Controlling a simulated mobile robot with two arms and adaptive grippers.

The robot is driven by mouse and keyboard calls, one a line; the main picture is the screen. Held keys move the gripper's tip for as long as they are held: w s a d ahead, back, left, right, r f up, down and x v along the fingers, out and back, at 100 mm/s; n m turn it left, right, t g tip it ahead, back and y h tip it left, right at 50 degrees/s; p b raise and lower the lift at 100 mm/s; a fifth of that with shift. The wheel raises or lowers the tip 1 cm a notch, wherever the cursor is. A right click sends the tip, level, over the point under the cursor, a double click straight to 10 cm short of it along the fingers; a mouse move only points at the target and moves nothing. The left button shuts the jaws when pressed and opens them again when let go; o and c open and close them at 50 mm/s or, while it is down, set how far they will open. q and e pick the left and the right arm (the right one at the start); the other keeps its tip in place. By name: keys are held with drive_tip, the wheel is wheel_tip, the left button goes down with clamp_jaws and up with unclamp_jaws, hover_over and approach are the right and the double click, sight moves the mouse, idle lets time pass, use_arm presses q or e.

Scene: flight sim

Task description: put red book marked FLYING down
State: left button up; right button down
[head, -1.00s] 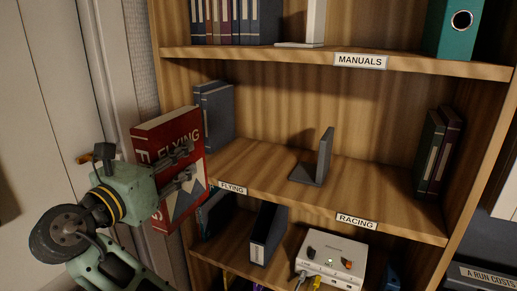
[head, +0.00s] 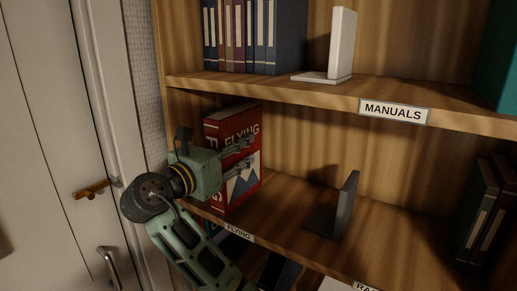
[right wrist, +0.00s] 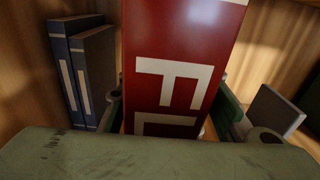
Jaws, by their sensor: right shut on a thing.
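The red book marked FLYING (head: 222,165) stands upright at the left end of the middle shelf (head: 290,210), above the FLYING label (head: 239,232). Whether its bottom touches the shelf I cannot tell. My right gripper (head: 240,158) is shut on it, with fingers across the front cover. In the right wrist view the book's red spine (right wrist: 180,70) stands between the fingers (right wrist: 172,118). Two blue books (right wrist: 85,70) stand to its left there; in the head view they are hidden behind it. My left gripper is not in view.
A dark bookend (head: 340,207) stands to the right on the same shelf, with free room between it and the book. Dark binders (head: 485,210) stand at the far right. The MANUALS shelf (head: 300,92) is above. A door (head: 60,150) is at left.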

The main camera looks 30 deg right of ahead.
drive_tip(key=w+d+f+p, duration=0.3)
drive_tip(key=d, duration=0.5)
drive_tip(key=shift+w+d+f, duration=0.2)
drive_tip(key=shift+f, duration=0.1)
drive_tip(key=c, duration=1.3)
unclamp_jaws()
drive_tip(key=shift+f, duration=0.15)
drive_tip(key=shift+o, duration=0.2)
